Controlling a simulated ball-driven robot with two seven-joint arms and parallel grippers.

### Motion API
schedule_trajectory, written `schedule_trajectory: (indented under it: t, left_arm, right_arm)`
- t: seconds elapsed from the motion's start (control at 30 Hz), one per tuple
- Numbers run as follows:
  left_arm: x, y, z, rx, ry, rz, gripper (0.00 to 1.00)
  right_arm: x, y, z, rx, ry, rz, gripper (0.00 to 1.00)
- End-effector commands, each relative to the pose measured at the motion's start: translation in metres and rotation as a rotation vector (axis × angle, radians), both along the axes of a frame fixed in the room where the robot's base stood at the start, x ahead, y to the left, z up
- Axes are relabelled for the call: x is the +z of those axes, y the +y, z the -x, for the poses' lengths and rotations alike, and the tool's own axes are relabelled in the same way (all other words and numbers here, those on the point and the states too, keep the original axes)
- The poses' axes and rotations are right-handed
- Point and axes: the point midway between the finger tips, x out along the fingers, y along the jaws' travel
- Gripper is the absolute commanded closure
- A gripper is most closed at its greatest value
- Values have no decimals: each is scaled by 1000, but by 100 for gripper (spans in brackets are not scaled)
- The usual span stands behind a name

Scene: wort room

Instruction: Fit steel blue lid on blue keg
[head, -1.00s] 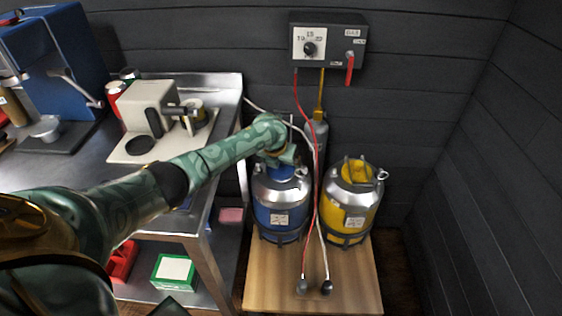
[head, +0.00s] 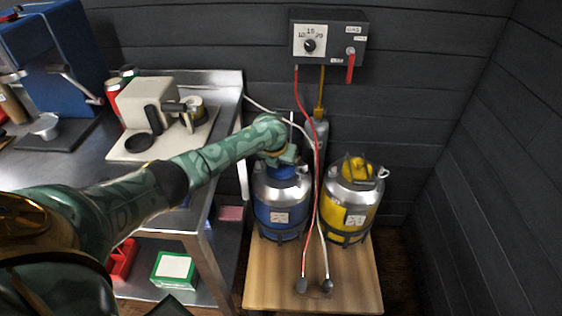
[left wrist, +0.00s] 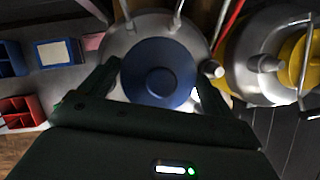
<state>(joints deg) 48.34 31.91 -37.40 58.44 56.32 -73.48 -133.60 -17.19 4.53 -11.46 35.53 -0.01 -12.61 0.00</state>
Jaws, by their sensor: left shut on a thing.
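The blue keg (head: 281,215) stands on a wooden platform, with a silver shoulder and a pale label. It shows as a grey steel top in the left wrist view (left wrist: 197,42). The steel blue lid (left wrist: 158,72) is a round disc over the middle of the keg's top. My left gripper (left wrist: 157,88) has a finger on each side of the lid and is shut on it. In the head view my left gripper (head: 284,168) is above the keg and covers much of the lid. I cannot tell whether the lid touches the keg's opening.
A yellow keg (head: 351,212) stands close on the right. The platform's front (head: 270,285) is mostly bare.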

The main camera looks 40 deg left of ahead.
Motion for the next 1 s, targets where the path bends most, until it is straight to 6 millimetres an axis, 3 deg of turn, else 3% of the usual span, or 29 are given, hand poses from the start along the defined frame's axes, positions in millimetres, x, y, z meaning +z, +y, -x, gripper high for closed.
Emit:
schedule_trajectory:
  t: [0.33,0.37,0.4,0.77,1.0]
  left_arm:
    - [0,0,0,0,-1,1,41]
    - [0,0,0,0,-1,1,6]
    - [0,0,0,0,-1,1,0]
    - [-1,-1,0,0,0,1,0]
    - [13,-1,0,-1,-2,1,0]
  right_arm:
    - [1,0,0,0,-1,0,64]
    - [1,0,0,0,-1,0,64]
    - [1,0,0,0,-1,0,64]
    - [1,0,0,0,-1,0,64]
    - [10,0,-4,0,-9,0,64]
